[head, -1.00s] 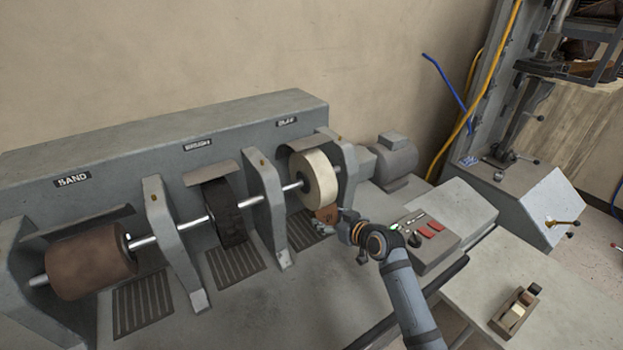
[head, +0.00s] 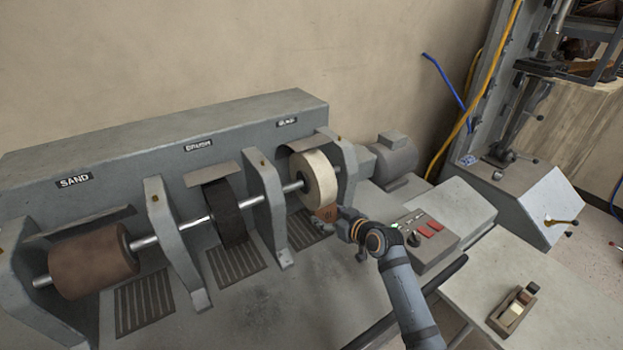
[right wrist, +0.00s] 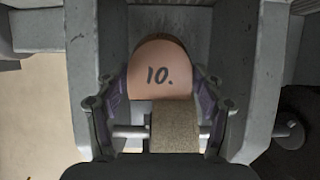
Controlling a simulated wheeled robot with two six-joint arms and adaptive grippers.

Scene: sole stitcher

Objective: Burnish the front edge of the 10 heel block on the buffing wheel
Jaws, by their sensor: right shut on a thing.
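The 10 heel block (right wrist: 162,75) is a tan-brown block marked "10." in the right wrist view. My right gripper (right wrist: 155,95) is shut on it, one finger on each side. In the head view the block (head: 326,213) sits at the lower front of the cream buffing wheel (head: 314,177), and my right gripper (head: 343,222) holds it from the right. In the right wrist view the buffing wheel (right wrist: 174,132) shows close to the block's straight edge; I cannot tell whether they touch. My left gripper is not in view.
The brown sanding drum (head: 94,262) and black brush wheel (head: 228,212) share the shaft to the left, with grey upright brackets between. A small wooden holder (head: 513,310) stands on the right table.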

